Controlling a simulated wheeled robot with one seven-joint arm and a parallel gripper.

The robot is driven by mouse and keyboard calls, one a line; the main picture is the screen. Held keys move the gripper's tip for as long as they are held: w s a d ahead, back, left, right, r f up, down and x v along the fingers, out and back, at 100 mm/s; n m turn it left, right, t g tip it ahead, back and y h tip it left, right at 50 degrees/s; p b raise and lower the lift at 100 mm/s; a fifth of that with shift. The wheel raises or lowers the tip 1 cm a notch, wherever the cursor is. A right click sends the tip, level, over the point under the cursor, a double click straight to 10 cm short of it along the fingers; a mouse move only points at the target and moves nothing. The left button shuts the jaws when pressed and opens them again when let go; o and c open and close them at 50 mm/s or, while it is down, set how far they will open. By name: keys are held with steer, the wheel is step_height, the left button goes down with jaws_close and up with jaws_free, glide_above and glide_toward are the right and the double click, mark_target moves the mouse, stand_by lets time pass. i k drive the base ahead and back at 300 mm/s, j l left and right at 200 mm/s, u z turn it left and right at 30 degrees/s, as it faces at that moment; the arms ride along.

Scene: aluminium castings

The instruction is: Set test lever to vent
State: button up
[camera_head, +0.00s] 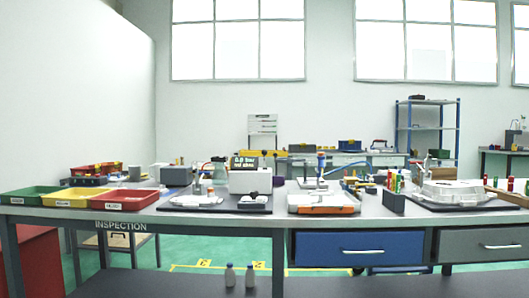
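A white box-shaped unit (250,182) stands near the middle of the inspection bench (130,217). A dark display (244,162) with pale lettering, seemingly a pressure reading in bar, sits at its top. A low grey block with small dark and light parts (254,203) lies in front of it; I cannot tell whether one of these is the test lever, nor its position. My gripper is not in view.
Green (32,196), yellow (78,198) and red (124,200) trays line the bench's left end. A white casting (452,190) lies at the right. A white fixture with an orange front (322,205) stands right of the unit. Two small bottles (229,275) stand below.

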mark_target(263, 152)
steer(key=i+j+u, duration=0.6)
steer(key=i+u, duration=0.15)
steer(key=i, duration=0.3)
